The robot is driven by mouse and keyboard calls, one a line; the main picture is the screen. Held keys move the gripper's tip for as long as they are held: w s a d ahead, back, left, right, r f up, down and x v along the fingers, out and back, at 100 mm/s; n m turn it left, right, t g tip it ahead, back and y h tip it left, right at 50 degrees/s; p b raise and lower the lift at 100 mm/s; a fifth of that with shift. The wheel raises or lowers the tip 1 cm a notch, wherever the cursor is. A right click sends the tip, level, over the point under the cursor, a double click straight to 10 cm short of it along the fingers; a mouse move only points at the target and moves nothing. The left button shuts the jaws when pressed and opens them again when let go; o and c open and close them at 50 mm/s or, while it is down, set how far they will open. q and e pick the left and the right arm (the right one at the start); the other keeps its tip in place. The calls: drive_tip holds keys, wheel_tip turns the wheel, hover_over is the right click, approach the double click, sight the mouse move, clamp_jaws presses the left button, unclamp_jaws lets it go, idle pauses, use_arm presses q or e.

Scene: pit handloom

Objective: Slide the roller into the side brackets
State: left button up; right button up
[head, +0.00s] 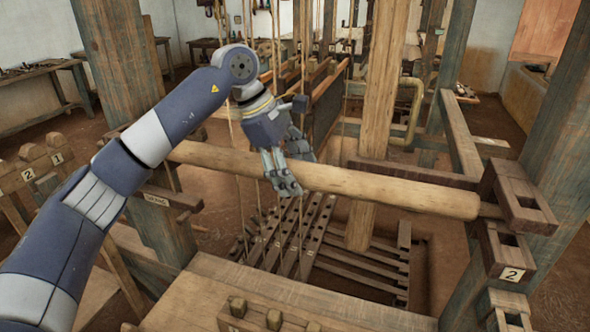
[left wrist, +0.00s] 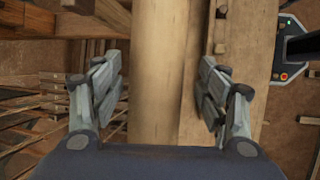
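The wooden roller (head: 400,193) spans the loom from the left post to the right post, roughly level. Its right end has a thinner stub close to the right side brackets (head: 520,200); I cannot tell whether the stub sits inside. A lower right bracket (head: 505,252) carries a "2" label. The roller's left end is near the labelled left bracket (head: 168,198), partly hidden by my left arm. My left gripper (head: 285,172) is at the roller's middle. In the left wrist view, its open fingers (left wrist: 160,88) straddle the roller (left wrist: 155,70), with gaps on both sides. My right gripper is not in view.
An upright wooden post (head: 380,90) stands behind the roller. Below are slanted treadles (head: 295,235) in the pit. A wooden bench (head: 220,285) with pegs is in front. Hanging cords (head: 300,50) and loom frames stand behind the gripper.

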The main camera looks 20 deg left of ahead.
use_arm(q)
drive_tip(key=shift+f, duration=0.1)
drive_tip(key=shift+a+f, duration=0.1)
drive_tip(key=shift+f, duration=0.1)
drive_tip(key=v, duration=1.2)
drive_tip(key=shift+r, duration=0.2)
